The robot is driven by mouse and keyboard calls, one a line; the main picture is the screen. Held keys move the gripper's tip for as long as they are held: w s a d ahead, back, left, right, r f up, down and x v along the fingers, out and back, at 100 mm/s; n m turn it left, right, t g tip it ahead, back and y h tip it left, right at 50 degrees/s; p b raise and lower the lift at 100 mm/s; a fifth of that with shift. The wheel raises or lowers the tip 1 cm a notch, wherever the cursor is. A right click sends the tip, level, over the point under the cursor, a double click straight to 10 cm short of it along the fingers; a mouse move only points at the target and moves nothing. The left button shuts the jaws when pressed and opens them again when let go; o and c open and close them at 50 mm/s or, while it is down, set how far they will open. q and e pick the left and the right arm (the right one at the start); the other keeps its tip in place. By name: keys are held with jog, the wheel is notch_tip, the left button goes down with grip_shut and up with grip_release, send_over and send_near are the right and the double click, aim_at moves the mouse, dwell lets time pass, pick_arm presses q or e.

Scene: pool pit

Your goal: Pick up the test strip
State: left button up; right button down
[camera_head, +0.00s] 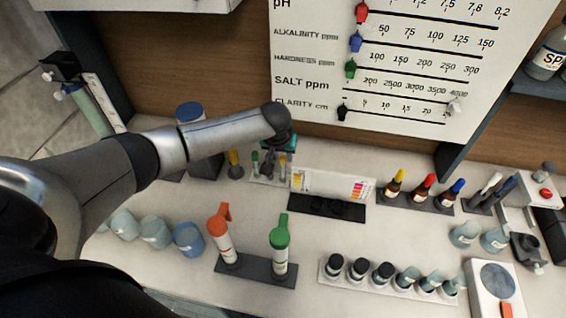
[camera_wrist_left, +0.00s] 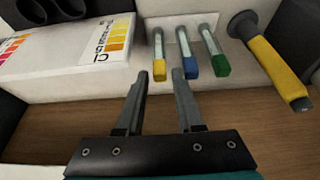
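I cannot make out a separate test strip for sure. My left gripper (camera_head: 277,150) is open and empty above the back of the counter, partly hidden by its own wrist in the head view. In the left wrist view its two fingers (camera_wrist_left: 160,82) are apart and point toward a rack of tubes with yellow (camera_wrist_left: 159,69), blue (camera_wrist_left: 191,66) and green (camera_wrist_left: 222,64) ends. The fingertips look close to the yellow and blue ends; I cannot tell if they touch. A white colour chart (camera_head: 332,186) stands beside the rack, and also shows in the left wrist view (camera_wrist_left: 70,52).
Dropper bottles (camera_head: 423,190) stand right of the chart. An orange-topped bottle (camera_head: 222,236) and a green-topped bottle (camera_head: 280,247) stand in front, with a vial rack (camera_head: 330,279) to their right. A wall board (camera_head: 300,95) rises behind.

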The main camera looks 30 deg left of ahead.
pick_arm(q)
grip_shut()
dwell(0.5)
notch_tip(320, 180, up, 20)
dwell(0.7)
jog(key=shift+d+f, duration=0.1)
